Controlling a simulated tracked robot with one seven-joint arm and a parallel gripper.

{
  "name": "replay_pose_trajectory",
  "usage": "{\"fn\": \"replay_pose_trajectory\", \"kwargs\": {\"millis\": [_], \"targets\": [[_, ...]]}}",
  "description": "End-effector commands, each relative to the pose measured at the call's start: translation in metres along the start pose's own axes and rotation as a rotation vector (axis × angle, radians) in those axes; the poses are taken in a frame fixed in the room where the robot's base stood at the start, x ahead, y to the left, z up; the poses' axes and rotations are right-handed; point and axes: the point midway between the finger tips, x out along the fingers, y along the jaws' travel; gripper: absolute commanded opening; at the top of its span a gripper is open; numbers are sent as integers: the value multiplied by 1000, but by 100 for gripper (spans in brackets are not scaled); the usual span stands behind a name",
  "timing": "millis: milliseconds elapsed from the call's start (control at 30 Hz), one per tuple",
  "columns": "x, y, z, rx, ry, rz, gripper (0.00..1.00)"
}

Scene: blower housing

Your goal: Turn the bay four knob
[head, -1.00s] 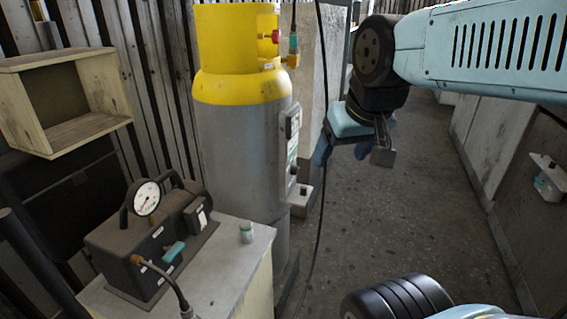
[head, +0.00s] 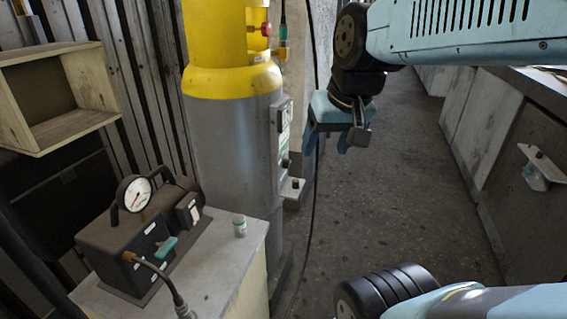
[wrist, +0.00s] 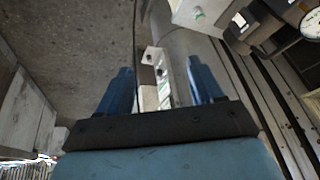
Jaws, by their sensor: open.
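No bay number is readable, so I cannot tell which knob is the bay four knob. A dark knob (head: 285,163) sits low on the panel on the tall cylinder's right side. Below it a small white bracket (head: 292,188) carries another dark knob. The wrist view shows a pale bracket (wrist: 150,55) with small dark knobs beyond my fingers. My gripper (head: 328,140) has blue fingers and hangs right of the cylinder panel in the head view. It is open and empty, apart from the knobs. Its fingers also show in the wrist view (wrist: 158,68).
The yellow and grey cylinder (head: 230,140) stands left of my gripper. A gauge box (head: 140,235) and small bottle (head: 239,226) sit on a pale bench (head: 225,275). Another knob bracket (head: 537,172) is on the right-hand cabinets. The floor between (head: 400,200) is clear.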

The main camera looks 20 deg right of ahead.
Motion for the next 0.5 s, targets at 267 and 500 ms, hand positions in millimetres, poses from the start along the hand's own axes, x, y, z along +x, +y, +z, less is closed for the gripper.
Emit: {"fn": "replay_pose_trajectory", "kwargs": {"millis": [267,500], "targets": [[36,-8,-28,219,-197,-98,66],[70,-11,-55,417,-354,-193,66]]}}
